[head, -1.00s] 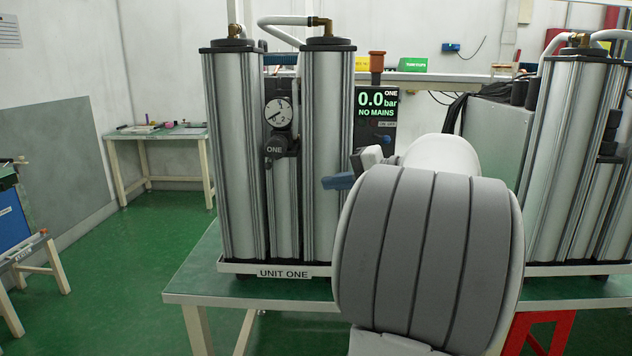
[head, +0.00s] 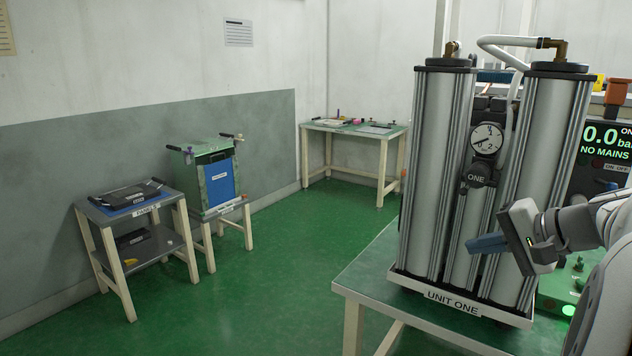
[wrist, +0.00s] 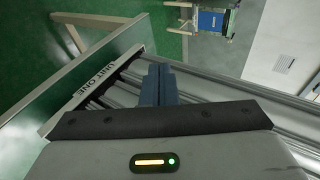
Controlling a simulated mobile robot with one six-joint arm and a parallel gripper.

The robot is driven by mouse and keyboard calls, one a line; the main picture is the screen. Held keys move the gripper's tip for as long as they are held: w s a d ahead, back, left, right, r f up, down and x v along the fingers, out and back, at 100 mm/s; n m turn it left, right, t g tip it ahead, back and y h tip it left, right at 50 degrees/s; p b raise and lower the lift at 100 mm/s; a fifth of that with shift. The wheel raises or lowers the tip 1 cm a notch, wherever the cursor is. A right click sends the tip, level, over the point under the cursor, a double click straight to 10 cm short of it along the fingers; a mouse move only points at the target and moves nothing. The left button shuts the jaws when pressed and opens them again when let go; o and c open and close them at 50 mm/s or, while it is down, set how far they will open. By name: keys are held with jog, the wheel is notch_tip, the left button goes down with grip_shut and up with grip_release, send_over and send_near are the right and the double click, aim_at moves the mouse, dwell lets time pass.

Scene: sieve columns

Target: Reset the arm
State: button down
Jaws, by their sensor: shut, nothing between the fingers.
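My gripper (head: 472,246) is shut, its blue fingers together and pointing left, with nothing between them. It is in front of the lower part of the UNIT ONE columns (head: 440,170) in the head view; I cannot tell how wide the gap to them is. The forearm comes in from the right edge. In the wrist view the closed fingers (wrist: 158,86) lie across the picture of the silver columns (wrist: 200,86), near the UNIT ONE label (wrist: 95,76). A gauge (head: 486,139) sits between the columns above the gripper.
The unit stands on a green-topped bench (head: 375,265). A display reading 0.0 bar, NO MAINS (head: 603,143) is at right. At left are a low stand (head: 115,215) and a blue-fronted box (head: 218,180) on another stand. A table (head: 355,128) is behind. Green floor between is clear.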

jog(key=s+a+f+n+g+h+p, duration=0.3)
jog(key=s+a+n+g+h+p, duration=0.3)
jog(key=a, duration=1.1)
jog(key=shift+s+n+h+p, duration=0.4)
jog(key=shift+s+n+p, duration=1.4)
jog(key=shift+s+p, duration=1.9)
jog(key=shift+s+b, duration=0.7)
